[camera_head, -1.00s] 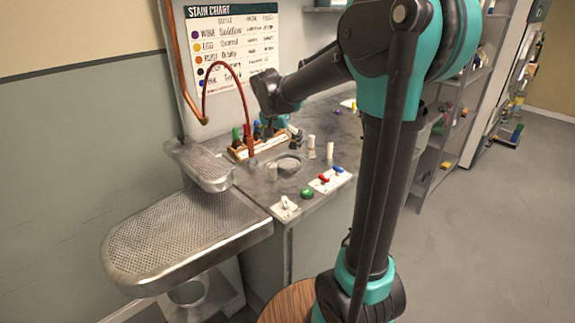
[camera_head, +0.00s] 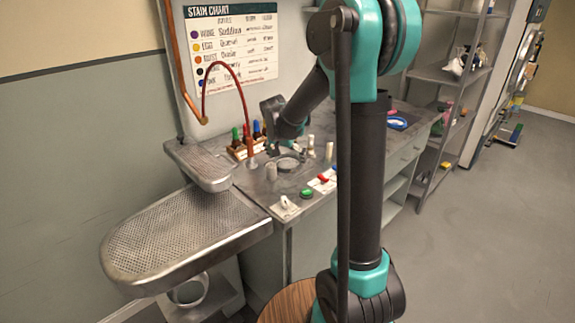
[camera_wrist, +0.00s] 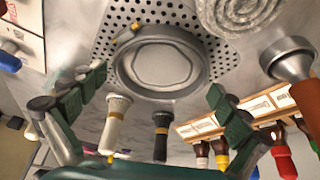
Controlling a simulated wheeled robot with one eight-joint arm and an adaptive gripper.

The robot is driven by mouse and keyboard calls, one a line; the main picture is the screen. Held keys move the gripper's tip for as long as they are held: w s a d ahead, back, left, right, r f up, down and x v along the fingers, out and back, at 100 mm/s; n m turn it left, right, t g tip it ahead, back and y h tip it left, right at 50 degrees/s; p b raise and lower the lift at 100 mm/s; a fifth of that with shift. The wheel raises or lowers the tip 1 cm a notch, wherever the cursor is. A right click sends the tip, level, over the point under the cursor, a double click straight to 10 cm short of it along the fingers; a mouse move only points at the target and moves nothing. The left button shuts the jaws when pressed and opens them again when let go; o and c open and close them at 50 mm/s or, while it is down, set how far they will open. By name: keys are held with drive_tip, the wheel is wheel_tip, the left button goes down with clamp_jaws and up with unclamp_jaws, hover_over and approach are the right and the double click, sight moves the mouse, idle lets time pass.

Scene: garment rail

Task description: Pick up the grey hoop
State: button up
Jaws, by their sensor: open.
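The grey hoop (camera_wrist: 157,62) lies flat on a perforated metal plate (camera_wrist: 215,50) in the wrist view. It also shows small on the worktop in the head view (camera_head: 286,165), partly behind my gripper (camera_head: 275,145). In the wrist view my gripper (camera_wrist: 155,86) is open, one dark green finger at lower left and one at lower right of the hoop. Nothing is between the fingers, and I see no contact with the hoop. How high they are above it is hard to tell.
A wooden rack (camera_wrist: 265,105) of coloured bottles and a metal nozzle (camera_wrist: 288,60) are to the right. A perforated ironing board (camera_head: 185,235) is left of the worktop.

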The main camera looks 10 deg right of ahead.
drive_tip(key=c, duration=0.9)
